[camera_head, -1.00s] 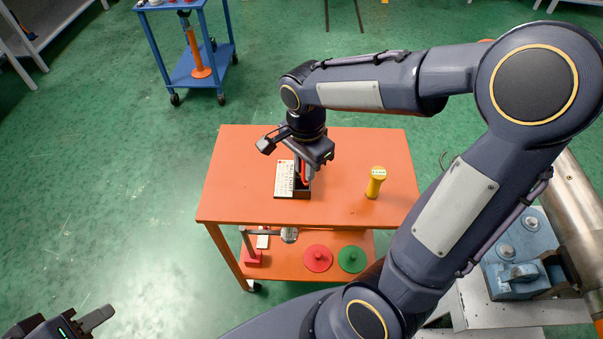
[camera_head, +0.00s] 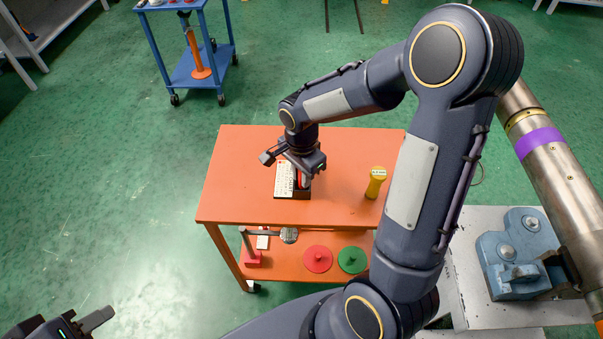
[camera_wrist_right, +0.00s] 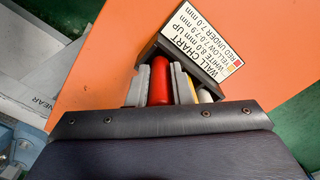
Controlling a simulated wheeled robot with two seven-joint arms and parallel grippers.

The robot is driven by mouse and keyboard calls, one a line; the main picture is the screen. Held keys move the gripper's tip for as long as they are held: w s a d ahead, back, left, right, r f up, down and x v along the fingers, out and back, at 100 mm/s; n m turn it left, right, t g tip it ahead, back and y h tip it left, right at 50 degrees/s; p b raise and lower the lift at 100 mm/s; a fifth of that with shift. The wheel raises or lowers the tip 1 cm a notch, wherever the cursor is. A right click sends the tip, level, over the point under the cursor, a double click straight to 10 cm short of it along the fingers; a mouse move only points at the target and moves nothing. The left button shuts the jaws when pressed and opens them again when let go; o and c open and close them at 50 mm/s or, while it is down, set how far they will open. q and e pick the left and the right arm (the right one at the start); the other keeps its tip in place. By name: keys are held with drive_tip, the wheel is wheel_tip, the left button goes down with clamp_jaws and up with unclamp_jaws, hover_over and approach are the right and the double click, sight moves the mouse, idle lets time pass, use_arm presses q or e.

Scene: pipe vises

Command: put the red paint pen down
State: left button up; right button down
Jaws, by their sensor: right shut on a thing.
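My right gripper (camera_head: 301,178) is shut on the red paint pen (camera_wrist_right: 160,82), which shows between its two grey fingers in the right wrist view. The gripper is at the dark pen holder (camera_head: 292,195) on the orange cart, beside its white wall chart label (camera_wrist_right: 203,36). The pen's lower end is hidden, so I cannot tell whether it touches the holder's bottom. A yellow and a white pen (camera_wrist_right: 205,95) show partly beside the right finger. My left gripper (camera_head: 92,320) is at the bottom left corner, partly cut off, away from the cart.
A yellow cylinder (camera_head: 375,183) stands on the orange cart top (camera_head: 235,175), right of the holder. The lower shelf holds a red disc (camera_head: 317,259) and a green disc (camera_head: 352,260). A blue vise (camera_head: 515,255) and steel pipe (camera_head: 560,170) are at right.

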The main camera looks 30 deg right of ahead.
drive_tip(key=c, duration=1.3)
unclamp_jaws()
drive_tip(key=shift+f, duration=0.1)
wheel_tip(320, 180, up, 12)
drive_tip(key=shift+r+p, duration=0.15)
drive_tip(key=shift+p, duration=0.4)
drive_tip(key=s+a+r+n+t+y, duration=0.1)
drive_tip(key=s+a+n+t+y, duration=0.1)
drive_tip(key=s+n, duration=0.5)
drive_tip(key=s+a+n+t+y, duration=0.1)
drive_tip(key=s+a+n+t, duration=0.1)
drive_tip(key=s+n, duration=0.4)
drive_tip(key=s+t, duration=0.1)
drive_tip(key=s, duration=0.3)
drive_tip(key=shift+r+n+t+y, duration=0.3)
drive_tip(key=shift+r+n+y, duration=0.1)
